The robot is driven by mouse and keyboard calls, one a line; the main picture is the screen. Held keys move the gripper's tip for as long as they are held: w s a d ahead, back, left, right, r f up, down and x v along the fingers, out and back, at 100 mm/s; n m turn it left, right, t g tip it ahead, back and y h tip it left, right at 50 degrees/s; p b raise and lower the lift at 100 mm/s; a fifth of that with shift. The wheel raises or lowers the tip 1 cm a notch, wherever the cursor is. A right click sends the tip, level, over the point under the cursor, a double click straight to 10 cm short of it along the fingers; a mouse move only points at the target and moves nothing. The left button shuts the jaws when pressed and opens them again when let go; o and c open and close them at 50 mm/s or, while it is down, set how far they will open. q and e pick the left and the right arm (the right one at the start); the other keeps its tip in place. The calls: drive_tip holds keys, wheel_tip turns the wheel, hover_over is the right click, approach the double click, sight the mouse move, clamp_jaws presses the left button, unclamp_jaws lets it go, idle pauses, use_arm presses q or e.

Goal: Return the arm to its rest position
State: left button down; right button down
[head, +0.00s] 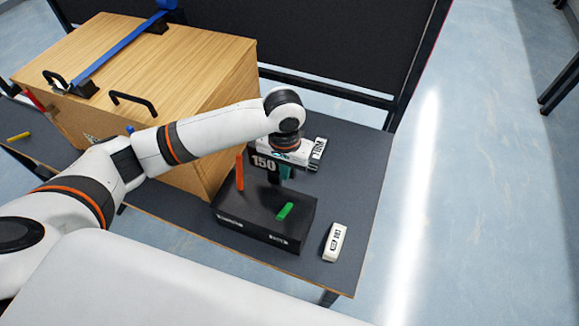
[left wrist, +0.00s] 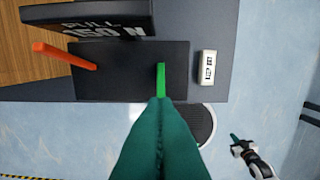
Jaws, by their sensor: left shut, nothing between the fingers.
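My left gripper (head: 286,173) hangs fingers-down over the black box (head: 240,220) on the dark table, its teal fingers partly hidden behind the wrist. In the left wrist view its fingers (left wrist: 160,101) are pressed together, with nothing between them. A green bar (head: 285,211) stands on the black box; in the left wrist view this bar (left wrist: 161,78) shows just beyond the fingertips, and I cannot tell the gap. An orange bar (head: 239,172) stands on the same box. What looks like my right gripper (left wrist: 236,140) shows small in the left wrist view, its jaws unclear.
A sign (head: 264,162) reading 150 stands behind the black box. White labelled blocks lie at the table's right front (head: 335,242) and behind my gripper (head: 318,149). A large wooden box (head: 180,60) with black handles fills the left.

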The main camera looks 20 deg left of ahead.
use_arm(q)
drive_tip(key=s+d+f+m+t+h, duration=0.2)
drive_tip(key=s+d+f+m+h, duration=0.1)
drive_tip(key=s+d, duration=0.45)
drive_tip(key=s+a+f+n+t+y, duration=0.1)
drive_tip(key=s+a+f+y, duration=0.15)
drive_tip(key=s+a, duration=1)
wheel_tip(320, 180, down, 28)
drive_tip(key=s+r, duration=0.1)
drive_tip(key=s+a+f+g+b, duration=0.1)
drive_tip(key=s+a+f+g, duration=0.1)
drive_tip(key=s+f, duration=1.3)
drive_tip(key=shift+s+a+f, duration=0.3)
drive_tip(key=shift+s+a, duration=0.1)
drive_tip(key=shift+s, duration=0.15)
drive_tip(key=shift+y, duration=0.25)
